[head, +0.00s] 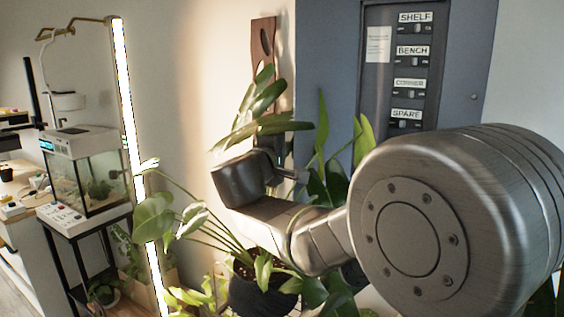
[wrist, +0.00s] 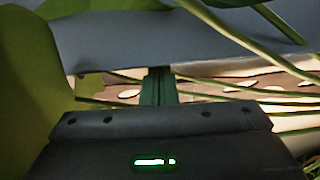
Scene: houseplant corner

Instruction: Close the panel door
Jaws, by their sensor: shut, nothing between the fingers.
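The blue-grey panel (head: 330,60) stands on the wall behind the arm in the head view. Its dark recessed face (head: 377,85) shows switches labelled SHELF, BENCH, CORNER and SPARE. I cannot tell which part is the door or how far it stands open; my arm and leaves hide the lower part. My gripper (head: 300,176) is small and partly hidden in the head view, among leaves by the panel's left edge. In the wrist view my gripper (wrist: 158,88) is shut and empty, its fingers close to a grey surface (wrist: 180,45); contact is unclear.
A potted plant (head: 262,292) stands below my wrist, its leaves and stems around the gripper. A big leaf (wrist: 28,90) fills the wrist view's left. A lit light bar (head: 138,150) and a glass tank (head: 100,185) on a stand are at left. A brown board (head: 262,48) hangs beside the panel.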

